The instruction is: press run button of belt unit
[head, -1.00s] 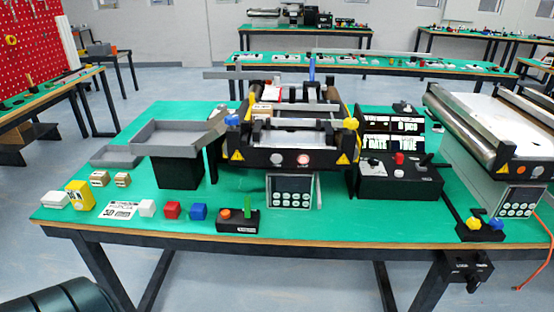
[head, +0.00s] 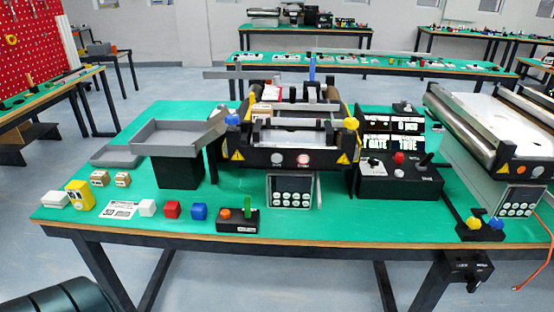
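The belt unit (head: 285,159) stands in the middle of the green table in the head view. Its black front bar has two round buttons: a pale, whitish one (head: 277,159) and a reddish, lit-looking one (head: 303,159). Their labels are too small to read, so I cannot tell which is the run button. A keypad panel (head: 290,190) stands below the bar. A small black box (head: 237,222) with an orange button and a green lever sits in front. Neither of my grippers is in view, and nothing touches the belt unit's front.
A grey tray (head: 172,136) on a black stand is left of the belt unit. Small blocks line the table's left front. A black control box (head: 399,178) with a red knob stands right of it. Another conveyor (head: 467,124) is at far right. The table's front strip is mostly clear.

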